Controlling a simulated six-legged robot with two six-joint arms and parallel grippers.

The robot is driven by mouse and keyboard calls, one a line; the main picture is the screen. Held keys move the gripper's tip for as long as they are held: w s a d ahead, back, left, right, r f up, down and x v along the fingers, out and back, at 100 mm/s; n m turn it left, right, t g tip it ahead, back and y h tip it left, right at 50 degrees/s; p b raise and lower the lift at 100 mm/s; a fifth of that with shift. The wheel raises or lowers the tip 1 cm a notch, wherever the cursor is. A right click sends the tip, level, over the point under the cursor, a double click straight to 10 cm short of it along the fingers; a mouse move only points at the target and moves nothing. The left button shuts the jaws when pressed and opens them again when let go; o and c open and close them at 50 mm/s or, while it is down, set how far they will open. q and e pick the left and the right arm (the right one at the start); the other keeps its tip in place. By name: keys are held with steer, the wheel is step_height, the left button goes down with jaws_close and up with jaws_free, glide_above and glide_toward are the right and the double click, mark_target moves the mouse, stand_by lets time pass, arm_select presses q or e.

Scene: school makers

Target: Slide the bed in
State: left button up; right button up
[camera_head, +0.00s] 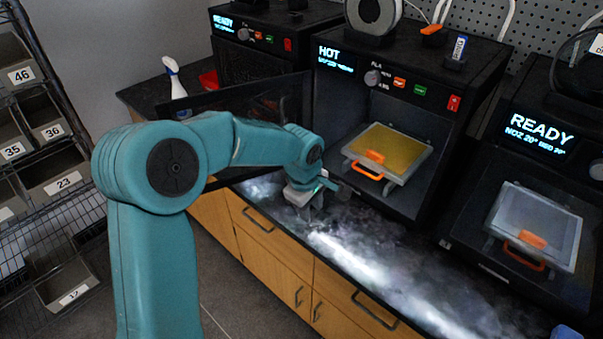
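The bed (402,143) is a yellow plate in a pale frame with an orange handle (367,172) at its front. It sits at the opening of the middle black printer (424,88), whose screen reads HOT, and its front part juts toward the counter edge. The printer's dark door (262,100) stands swung open to the left. My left gripper (316,198) is over the counter, left of the bed and apart from its handle. Its fingers are small and dark here, so I cannot tell whether they are open. My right gripper is not in view.
Another printer (543,135) reading READY stands at the right, with a grey bed and orange handle. A third printer (252,42) stands at the back left. A spray bottle (175,78) is on the counter. The shiny counter (370,262) in front is clear.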

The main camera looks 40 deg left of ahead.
arm_select(q)
step_height(320, 180, up, 13)
steer(key=s, duration=0.2)
steer(key=shift+s+f, duration=0.1)
steer(key=shift+f, duration=0.05)
stand_by(0.4)
steer(key=s+d+f+m+g, duration=0.1)
steer(key=s+d+f+g, duration=0.15)
steer(key=f, duration=0.45)
steer(key=s+d+f+g+h, duration=0.1)
steer(key=s+d+f, duration=0.15)
steer(key=f, duration=0.45)
steer(key=s+d+f+m+g, duration=0.1)
steer(key=d+f+g, duration=0.15)
steer(key=f, duration=0.55)
steer(key=s+d+f+m+t+h, duration=0.1)
steer(key=s+d+f+m+h, duration=0.2)
steer(key=s+d+f+m, duration=0.85)
steer(key=f+t, duration=0.1)
steer(key=f+m+t, duration=0.1)
steer(key=f+t, duration=0.1)
steer(key=f, duration=0.1)
steer(key=shift+s+m, duration=0.25)
steer(key=shift+m, duration=0.1)
